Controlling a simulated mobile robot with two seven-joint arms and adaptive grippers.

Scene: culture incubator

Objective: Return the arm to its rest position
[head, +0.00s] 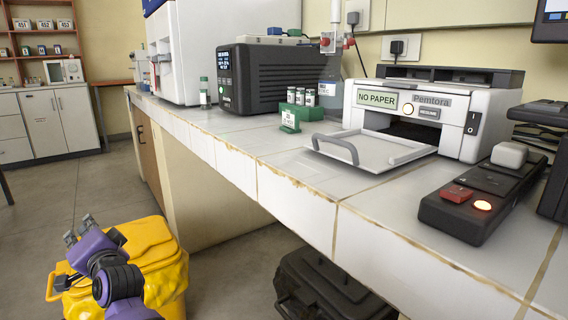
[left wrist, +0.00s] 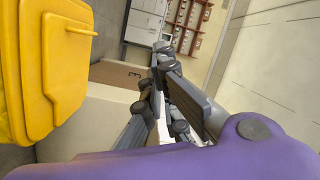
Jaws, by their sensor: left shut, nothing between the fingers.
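My left arm is purple and black and comes in low at the left of the head view. Its gripper (head: 80,230) is at the arm's far end, in front of the yellow bin and below the level of the counter. In the left wrist view the grey fingers of the left gripper (left wrist: 158,60) are close together with nothing held between them. My right gripper shows in neither view.
A yellow bin (head: 150,255) stands right beside the left arm; its yellow side (left wrist: 50,70) fills the wrist view's left. The tiled counter (head: 285,190) runs along the right, carrying a printer (head: 470,105). Floor at left is open.

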